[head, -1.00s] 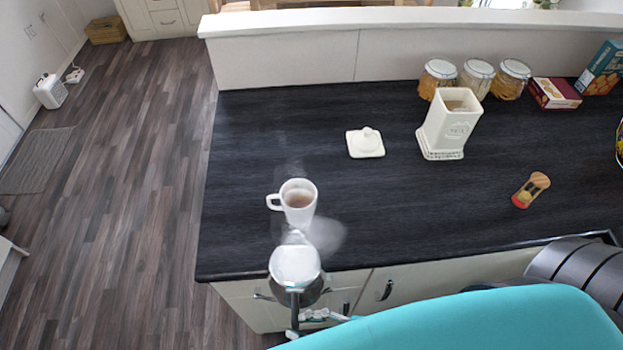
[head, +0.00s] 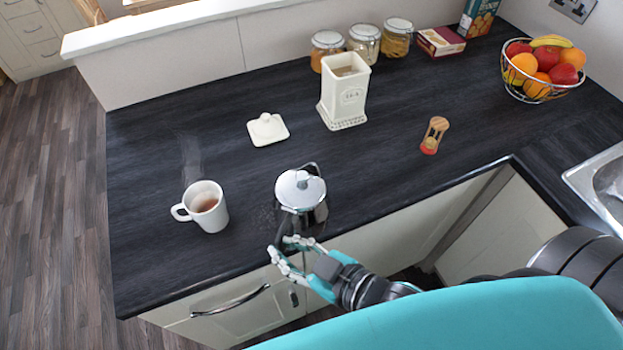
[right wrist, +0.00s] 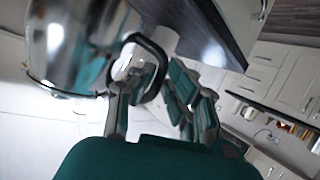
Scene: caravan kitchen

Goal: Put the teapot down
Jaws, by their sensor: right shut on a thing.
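The teapot (head: 300,190) is shiny metal with a domed lid, near the front edge of the dark counter in the head view. My right gripper (head: 292,248) is shut on its handle from the front. In the right wrist view the teapot (right wrist: 85,45) fills the upper left, and its dark handle (right wrist: 150,60) lies between the fingers of my right gripper (right wrist: 150,95). The teapot appears upright; I cannot tell whether its base touches the counter. My left gripper is not in view.
A white mug of tea (head: 205,207) stands left of the teapot. Behind are a white lid (head: 267,129) and a cream tea canister (head: 344,95). The dark counter (head: 240,180) is clear between mug and teapot.

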